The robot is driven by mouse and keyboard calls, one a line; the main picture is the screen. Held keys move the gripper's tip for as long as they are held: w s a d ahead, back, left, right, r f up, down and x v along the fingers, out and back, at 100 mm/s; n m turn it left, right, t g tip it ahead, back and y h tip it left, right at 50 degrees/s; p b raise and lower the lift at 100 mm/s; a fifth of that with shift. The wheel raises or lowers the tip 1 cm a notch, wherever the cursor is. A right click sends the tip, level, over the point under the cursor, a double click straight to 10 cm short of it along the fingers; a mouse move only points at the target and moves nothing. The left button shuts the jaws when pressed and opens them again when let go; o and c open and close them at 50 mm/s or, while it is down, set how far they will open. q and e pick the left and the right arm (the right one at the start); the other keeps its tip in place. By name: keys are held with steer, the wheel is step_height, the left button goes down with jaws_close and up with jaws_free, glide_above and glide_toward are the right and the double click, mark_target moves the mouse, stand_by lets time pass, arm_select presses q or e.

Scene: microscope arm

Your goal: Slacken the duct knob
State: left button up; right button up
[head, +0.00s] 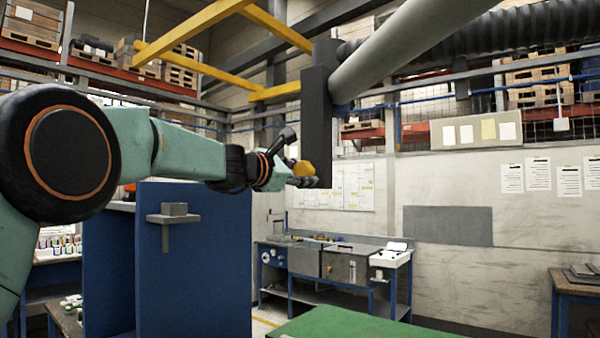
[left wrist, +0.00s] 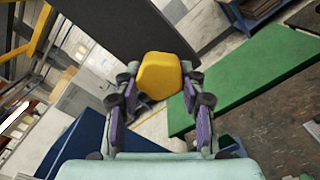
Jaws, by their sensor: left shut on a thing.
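The duct knob (head: 304,169) is a yellow, faceted knob on the near side of a dark grey upright block (head: 320,110). My left gripper (head: 304,180) reaches it from the left, and its fingers are shut on the knob. In the left wrist view the knob (left wrist: 160,76) sits between the two fingertips (left wrist: 158,88), with the dark block (left wrist: 125,35) behind it. The knob's stem is hidden. My right gripper is not in view.
A grey duct pipe (head: 400,50) slopes up to the right from the block. Yellow overhead beams (head: 200,22) run at upper left. A blue panel (head: 195,260) stands below my left arm. A green surface (head: 370,322) lies lower down, and a workbench (head: 335,262) stands behind.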

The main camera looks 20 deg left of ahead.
arm_select(q)
steer(key=shift+r, duration=0.25)
steer(key=o, duration=1.2)
steer(key=shift+w+d+f, duration=0.1)
steer(key=shift+d+f, duration=0.05)
steer(key=shift+c, duration=0.2)
steer(key=shift+s+a, duration=0.2)
steer(key=v, duration=1.2)
steer(key=shift+w+d, duration=0.1)
steer(key=shift+d, duration=0.05)
